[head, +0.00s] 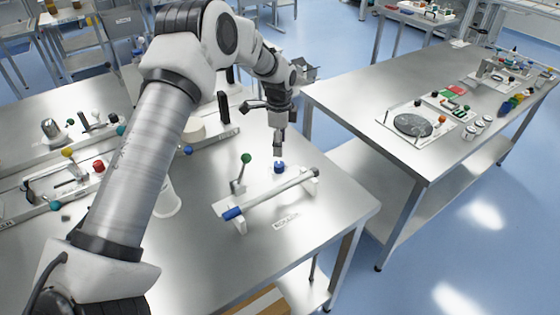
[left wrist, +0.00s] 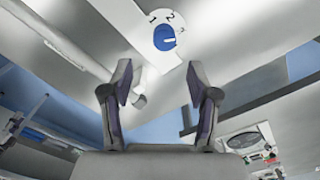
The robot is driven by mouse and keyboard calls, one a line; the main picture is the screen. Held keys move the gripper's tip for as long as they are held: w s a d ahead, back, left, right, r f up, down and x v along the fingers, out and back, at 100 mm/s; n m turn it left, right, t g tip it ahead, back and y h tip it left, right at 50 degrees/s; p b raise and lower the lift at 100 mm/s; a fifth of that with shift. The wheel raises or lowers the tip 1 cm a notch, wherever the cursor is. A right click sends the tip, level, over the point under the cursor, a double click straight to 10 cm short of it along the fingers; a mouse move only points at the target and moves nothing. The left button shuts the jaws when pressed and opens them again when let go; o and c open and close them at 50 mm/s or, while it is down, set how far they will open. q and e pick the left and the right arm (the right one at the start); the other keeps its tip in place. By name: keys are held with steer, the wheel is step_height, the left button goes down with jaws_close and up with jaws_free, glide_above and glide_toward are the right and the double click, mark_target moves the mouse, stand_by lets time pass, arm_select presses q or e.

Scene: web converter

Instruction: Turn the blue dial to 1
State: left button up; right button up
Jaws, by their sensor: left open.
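The blue dial (head: 279,167) stands on the steel table near a long roller. In the left wrist view the blue dial (left wrist: 162,38) sits on a round white plate marked 1, 2 and 3, with a pale mark on its face towards its right side, roughly on the side of the 3. My left gripper (head: 279,152) points down just above the dial in the head view. In the left wrist view my left gripper (left wrist: 160,80) has its two fingers wide apart with nothing between them; the dial shows beyond the tips. My right gripper is not in view.
The roller (head: 275,195) with a blue end lies in front of the dial, beside a green-knobbed lever (head: 245,159). A white container (head: 168,200) and other levers stand to the left. A second table (head: 430,150) with small parts is at the right, across a gap.

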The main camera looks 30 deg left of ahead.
mark_target(279, 164)
arm_select(q)
steer(key=shift+f, duration=0.5)
steer(key=shift+w+a+f, duration=0.15)
steer(key=shift+w+f, duration=0.05)
steer(key=shift+f, duration=0.05)
step_height(279, 164, down, 7)
steer(key=shift+a+r+p, duration=0.1)
steer(key=shift+r+p, duration=0.05)
steer(key=shift+p, duration=0.95)
steer(key=shift+w+f, duration=0.1)
steer(key=shift+f, duration=0.3)
jaws_close()
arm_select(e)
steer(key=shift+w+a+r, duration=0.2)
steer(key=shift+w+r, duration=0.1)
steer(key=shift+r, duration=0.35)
